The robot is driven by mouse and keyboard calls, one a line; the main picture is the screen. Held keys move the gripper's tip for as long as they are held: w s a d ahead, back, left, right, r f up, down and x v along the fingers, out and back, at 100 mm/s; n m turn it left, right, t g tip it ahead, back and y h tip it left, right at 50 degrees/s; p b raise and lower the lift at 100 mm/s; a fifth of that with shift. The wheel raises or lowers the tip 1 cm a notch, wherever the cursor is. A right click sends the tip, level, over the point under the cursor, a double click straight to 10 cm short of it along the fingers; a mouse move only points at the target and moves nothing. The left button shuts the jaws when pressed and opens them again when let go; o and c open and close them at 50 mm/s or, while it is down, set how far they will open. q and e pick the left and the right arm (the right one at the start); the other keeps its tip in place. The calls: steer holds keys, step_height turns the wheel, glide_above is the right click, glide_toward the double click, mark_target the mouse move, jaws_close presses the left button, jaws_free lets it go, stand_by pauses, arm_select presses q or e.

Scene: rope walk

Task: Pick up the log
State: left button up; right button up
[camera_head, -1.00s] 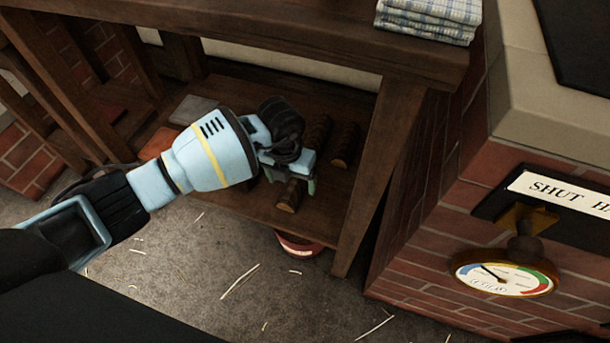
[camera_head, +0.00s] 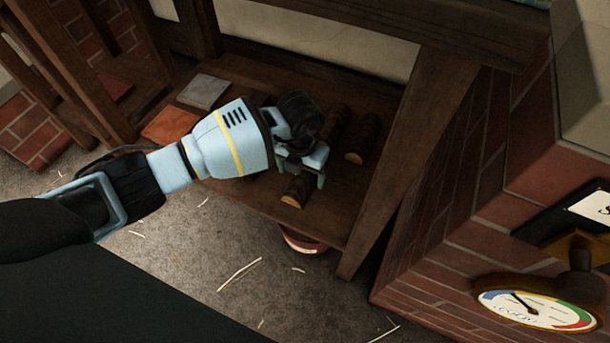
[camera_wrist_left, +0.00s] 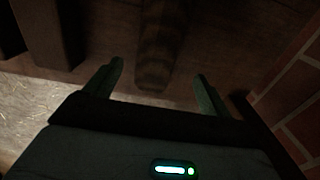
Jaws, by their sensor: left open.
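Several short brown logs lie on the low wooden shelf (camera_head: 237,198) under the table. One log (camera_head: 297,191) lies near the shelf's front edge, just below my left gripper (camera_head: 301,178). Another log (camera_head: 361,140) lies to the right, and a third log (camera_head: 335,122) lies behind the gripper. My left gripper is open and empty, with its fingers pointing down over the front log. In the left wrist view, a log (camera_wrist_left: 158,55) shows ahead, between the two open fingers of the gripper (camera_wrist_left: 157,85). My right gripper is not in view.
An orange-brown flat item (camera_head: 170,124) and a grey one (camera_head: 204,92) lie on the shelf at left. A table leg (camera_head: 392,165) stands right of the logs, with a brick wall (camera_head: 450,190) and a gauge (camera_head: 535,309) beyond. A reddish round container (camera_head: 303,244) sits under the shelf.

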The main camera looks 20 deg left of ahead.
mark_target(301, 179)
arm_select(q)
steer(key=f+b, duration=0.2)
steer(key=f, duration=0.1)
steer(key=f+b, duration=0.1)
steer(key=f, duration=0.1)
steer(key=shift+w+a+f, duration=0.1)
steer(key=shift+w+a, duration=0.15)
steer(key=shift+c, duration=0.2)
steer(key=c, duration=1.2)
steer(key=shift+o, duration=0.2)
steer(key=shift+r, duration=0.25)
